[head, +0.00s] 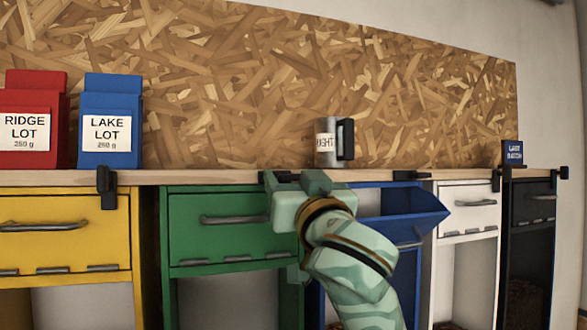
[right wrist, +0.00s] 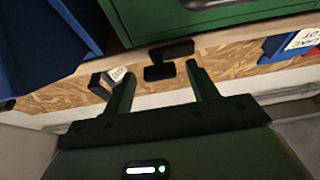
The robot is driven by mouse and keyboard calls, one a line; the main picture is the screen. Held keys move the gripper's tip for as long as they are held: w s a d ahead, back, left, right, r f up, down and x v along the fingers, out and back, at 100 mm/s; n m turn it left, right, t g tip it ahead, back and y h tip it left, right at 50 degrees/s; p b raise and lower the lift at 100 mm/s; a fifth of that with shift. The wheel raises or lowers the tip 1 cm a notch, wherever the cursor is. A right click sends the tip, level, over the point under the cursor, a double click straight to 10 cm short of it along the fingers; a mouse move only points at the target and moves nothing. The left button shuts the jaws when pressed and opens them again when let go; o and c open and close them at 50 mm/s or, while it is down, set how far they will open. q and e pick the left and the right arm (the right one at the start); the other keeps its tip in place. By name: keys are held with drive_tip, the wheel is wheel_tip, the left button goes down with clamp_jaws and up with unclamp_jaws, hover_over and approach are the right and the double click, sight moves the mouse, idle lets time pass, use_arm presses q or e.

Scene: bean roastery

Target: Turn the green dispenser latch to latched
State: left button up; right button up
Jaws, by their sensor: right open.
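The green dispenser (head: 190,245) has its drawer front closed. Its black latch (head: 270,177) is at the top right of the front, on the worktop edge, partly hidden behind my right gripper (head: 298,192). In the right wrist view the latch (right wrist: 172,50) is a dark bar with a short block beside it. It lies just beyond and between the two fingertips of my right gripper (right wrist: 160,76). The fingers are apart with nothing held; I cannot tell whether either touches the latch. My left gripper is out of view.
The blue dispenser's drawer (head: 405,205) is tilted open close to my right arm. A metal mug (head: 327,150) stands on the worktop (head: 230,176) behind the gripper. Red (head: 30,90) and blue (head: 110,92) bags stand left. Yellow (head: 75,240) and white (head: 465,220) drawers are closed.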

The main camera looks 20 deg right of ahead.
drive_tip(key=shift+w, duration=0.25)
drive_tip(key=c, duration=1)
drive_tip(key=shift+n, duration=0.5)
drive_tip(key=n+y, duration=0.1)
drive_tip(key=n, duration=0.1)
drive_tip(key=n+y, duration=0.2)
drive_tip(key=n, duration=0.1)
drive_tip(key=shift+d+r+g, duration=0.1)
drive_tip(key=shift+g, duration=0.2)
drive_tip(key=n+y, duration=0.1)
drive_tip(key=n, duration=0.2)
drive_tip(key=n+g+y, duration=0.1)
drive_tip(key=n, duration=0.2)
drive_tip(key=shift+d+n+g+y, duration=0.1)
drive_tip(key=shift+n+g+y, duration=0.2)
drive_tip(key=shift+y, duration=0.1)
drive_tip(key=n+g, duration=0.1)
drive_tip(key=n, duration=0.1)
drive_tip(key=n+g+y, duration=0.1)
drive_tip(key=n, duration=0.2)
drive_tip(key=shift+r, duration=0.15)
drive_tip(key=shift+n+g, duration=0.9)
drive_tip(key=shift+n, duration=1.5)
